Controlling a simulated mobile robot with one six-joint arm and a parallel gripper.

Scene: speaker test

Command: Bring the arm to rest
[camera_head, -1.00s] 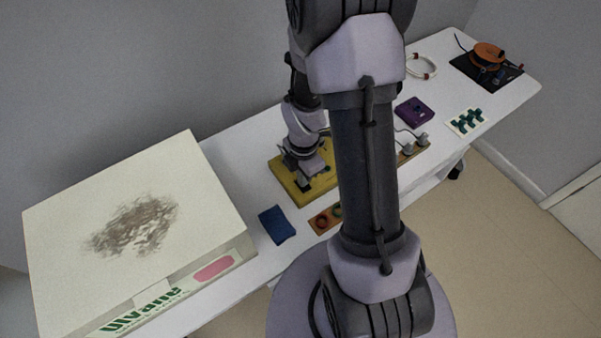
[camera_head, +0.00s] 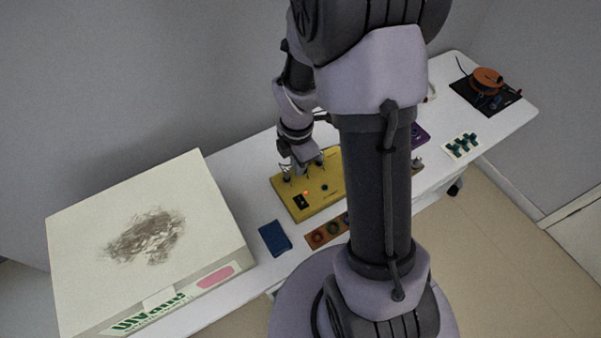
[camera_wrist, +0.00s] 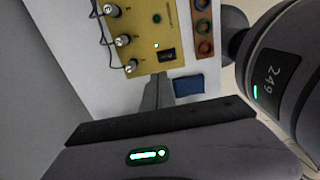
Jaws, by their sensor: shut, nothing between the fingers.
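My gripper (camera_head: 301,167) is shut and empty, above the far left part of the yellow board (camera_head: 334,199). In the wrist view my gripper's fingers (camera_wrist: 157,84) are together and point toward the board (camera_wrist: 136,35). The board carries a black switch (camera_head: 300,202), a small lit orange lamp (camera_head: 306,193) and a dark green round part (camera_wrist: 157,18). Several knobs with black leads line one side in the wrist view, such as one knob (camera_wrist: 123,41). My arm hides the board's right end in the head view.
A blue block (camera_head: 274,238) and an orange strip with rings (camera_head: 317,237) lie at the near edge of the white table (camera_head: 235,170). A large cream box (camera_head: 185,180) stands at left. A green-patterned card (camera_head: 461,146) and an orange reel on a black base (camera_head: 487,82) are at right.

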